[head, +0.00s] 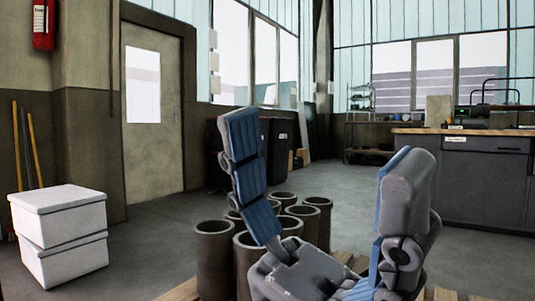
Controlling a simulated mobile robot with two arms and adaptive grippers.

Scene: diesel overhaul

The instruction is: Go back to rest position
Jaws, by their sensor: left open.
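My left gripper (324,137) is large in the lower middle of the head view, close to the camera. It is open, its two grey fingers with blue pads standing upright and wide apart. Nothing is between the fingers. It appears in front of a group of dark metal cylinders (214,262), and it hides some of them. I cannot tell how far it is from them. My right gripper is not in view.
The cylinders stand on a wooden pallet (446,295). Two stacked white boxes (60,232) are at the left. A grey workbench (484,185) stands at the right. A door (153,150) and dark bins (278,150) are behind. Grey floor (345,200) is open in the middle.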

